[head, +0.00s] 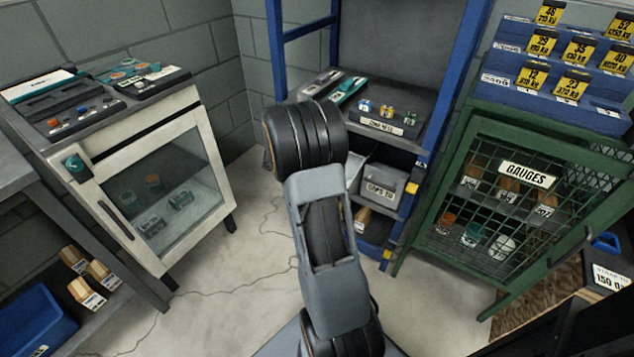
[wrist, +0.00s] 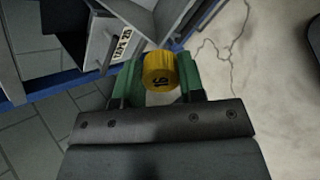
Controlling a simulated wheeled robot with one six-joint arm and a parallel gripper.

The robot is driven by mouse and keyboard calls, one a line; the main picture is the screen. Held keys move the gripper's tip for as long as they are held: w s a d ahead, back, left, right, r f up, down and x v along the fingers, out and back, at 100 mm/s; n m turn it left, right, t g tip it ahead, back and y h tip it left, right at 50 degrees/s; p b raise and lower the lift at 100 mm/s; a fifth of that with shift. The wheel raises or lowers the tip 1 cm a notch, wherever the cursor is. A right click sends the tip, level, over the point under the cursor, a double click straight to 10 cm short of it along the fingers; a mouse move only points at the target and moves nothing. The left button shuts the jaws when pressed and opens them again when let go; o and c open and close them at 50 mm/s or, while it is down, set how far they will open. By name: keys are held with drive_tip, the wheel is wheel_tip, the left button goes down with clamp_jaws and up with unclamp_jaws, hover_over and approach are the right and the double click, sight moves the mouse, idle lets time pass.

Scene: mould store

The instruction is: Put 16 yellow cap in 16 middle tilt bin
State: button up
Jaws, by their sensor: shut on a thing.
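The yellow cap (wrist: 158,66), marked 16, is between the green fingers of my gripper (wrist: 160,78) in the wrist view. My gripper is shut on it. In the head view my own arm hides the gripper and the cap. A grey bin (head: 384,174) with a white label sits low in the blue rack. In the wrist view a labelled grey bin (wrist: 101,48) lies beyond the cap, up and left, apart from it. I cannot tell whether it is the middle tilt bin, and its label is hard to read.
The blue rack (head: 452,92) holds small coloured items on its upper shelf. A green mesh gauge cabinet (head: 462,170) stands to the right, and a white glass-door cabinet (head: 205,158) to the left.

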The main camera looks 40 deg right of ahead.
drive_tip(key=shift+n+t+h, duration=0.5)
drive_tip(key=shift+s+d+r+b+x, duration=0.25)
drive_tip(key=shift+b+x, duration=0.4)
drive_tip(key=shift+x, duration=1.25)
drive_tip(key=shift+s+d+r+b+x, duration=0.2)
drive_tip(key=shift+b+x, duration=0.5)
drive_tip(key=shift+x, duration=1.2)
drive_tip(key=shift+s+d+r+b+x, duration=0.1)
drive_tip(key=shift+d+r+b+x, duration=0.4)
drive_tip(key=shift+x, duration=1.35)
drive_tip(key=shift+a+f, duration=0.15)
drive_tip(key=shift+f, duration=0.1)
